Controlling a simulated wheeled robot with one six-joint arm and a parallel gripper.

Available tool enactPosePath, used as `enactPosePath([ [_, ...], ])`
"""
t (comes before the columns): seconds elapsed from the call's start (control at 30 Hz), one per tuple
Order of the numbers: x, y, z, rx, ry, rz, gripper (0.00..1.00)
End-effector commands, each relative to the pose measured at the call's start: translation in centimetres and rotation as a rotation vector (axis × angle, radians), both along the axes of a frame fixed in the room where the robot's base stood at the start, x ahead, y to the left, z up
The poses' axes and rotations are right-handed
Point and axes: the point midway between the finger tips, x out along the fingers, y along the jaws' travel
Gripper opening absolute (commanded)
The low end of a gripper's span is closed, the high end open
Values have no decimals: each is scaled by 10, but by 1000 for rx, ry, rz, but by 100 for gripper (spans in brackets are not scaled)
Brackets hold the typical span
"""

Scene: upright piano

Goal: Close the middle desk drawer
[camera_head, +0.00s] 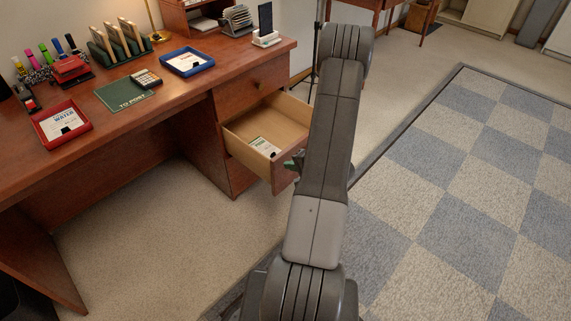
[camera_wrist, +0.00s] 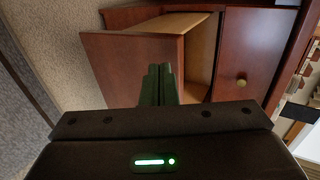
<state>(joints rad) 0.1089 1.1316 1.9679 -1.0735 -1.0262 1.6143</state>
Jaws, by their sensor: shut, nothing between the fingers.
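The middle desk drawer (camera_head: 237,145) is pulled well out of the red-brown wooden desk (camera_head: 222,100) in the head view. A card with green print lies inside it. In the wrist view the drawer's front panel (camera_wrist: 120,60) shows at the left, with its pale inner side (camera_wrist: 201,48) behind. My gripper (camera_wrist: 158,84) is shut and empty, with its dark green fingers pointing at the drawer front. In the head view my gripper (camera_head: 294,163) is mostly hidden behind my arm, close to the drawer's outer face. I cannot tell whether the fingers touch it.
The top drawer (camera_head: 252,88) above is shut and has a round knob (camera_wrist: 241,82). Carpet and a checkered rug (camera_head: 470,150) lie open to the right.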

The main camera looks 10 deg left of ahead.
Motion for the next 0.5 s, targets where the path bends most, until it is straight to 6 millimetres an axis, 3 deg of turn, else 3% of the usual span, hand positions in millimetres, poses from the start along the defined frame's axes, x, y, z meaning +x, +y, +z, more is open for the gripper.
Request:
enactPosePath([
  [0.2, 12, 17, 0, 0, -2, 1, 0],
  [0.5, 14, 20, 1, -1, -1, 0, 0],
])
